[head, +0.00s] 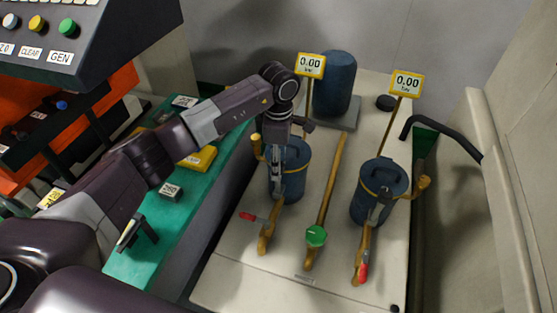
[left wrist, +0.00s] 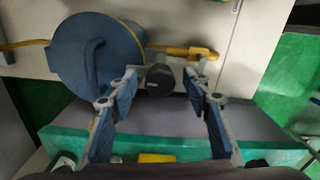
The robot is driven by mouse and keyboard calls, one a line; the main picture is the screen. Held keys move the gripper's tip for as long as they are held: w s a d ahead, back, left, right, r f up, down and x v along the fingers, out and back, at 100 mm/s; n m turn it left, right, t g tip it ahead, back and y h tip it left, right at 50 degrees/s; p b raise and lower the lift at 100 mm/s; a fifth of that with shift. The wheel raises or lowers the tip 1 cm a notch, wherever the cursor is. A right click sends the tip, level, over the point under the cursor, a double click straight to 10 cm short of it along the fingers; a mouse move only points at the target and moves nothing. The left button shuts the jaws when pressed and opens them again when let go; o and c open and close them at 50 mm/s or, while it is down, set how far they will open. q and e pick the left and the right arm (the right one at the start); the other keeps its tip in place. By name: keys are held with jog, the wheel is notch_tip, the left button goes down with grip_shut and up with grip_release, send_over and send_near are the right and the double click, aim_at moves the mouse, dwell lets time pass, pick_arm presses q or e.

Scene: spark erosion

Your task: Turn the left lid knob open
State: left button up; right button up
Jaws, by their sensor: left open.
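The left blue canister (head: 291,182) stands on the pale platform, with my left gripper (head: 277,172) over its near-left side, pointing down. In the left wrist view its round blue lid (left wrist: 98,60) has a raised blue handle. A black knob (left wrist: 159,79) sits at the lid's edge beside a grey bracket. My open left gripper (left wrist: 160,76) has one fingertip on each side of the knob in that view. I cannot tell whether the fingers touch it or how deep they reach. In the head view the gripper hides the knob. My right gripper is out of view.
A second blue canister (head: 379,190) stands to the right. Two yellow 0.00 gauges (head: 310,65) rise behind. A teal bench (head: 190,215) and control panel (head: 75,35) lie left.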

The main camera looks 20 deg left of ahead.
pick_arm(q)
jog(key=c, duration=1.2)
jog(key=shift+o, duration=0.2)
